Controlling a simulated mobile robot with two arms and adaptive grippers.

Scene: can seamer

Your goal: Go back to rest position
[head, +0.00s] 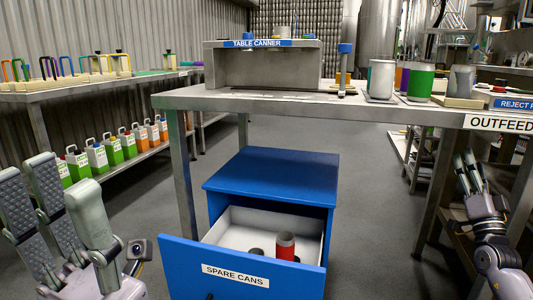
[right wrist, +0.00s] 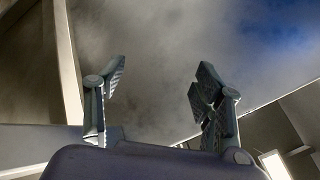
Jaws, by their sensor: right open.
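My left gripper (head: 62,180) is at the lower left of the head view. Its fingers stand apart with nothing between them, pointing up, left of the open drawer. My right gripper (head: 468,160) is at the right, beside the table leg and below the OUTFEED label. It also shows in the right wrist view (right wrist: 162,75), with its fingers spread and nothing between them.
The blue cabinet's SPARE CANS drawer (head: 243,270) stands open, holding a red can (head: 285,246) and dark round items. The metal table (head: 300,99) carries the table canner (head: 263,66) and several cans. A shelf with bottles (head: 130,155) is left. Grey floor is free around the cabinet.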

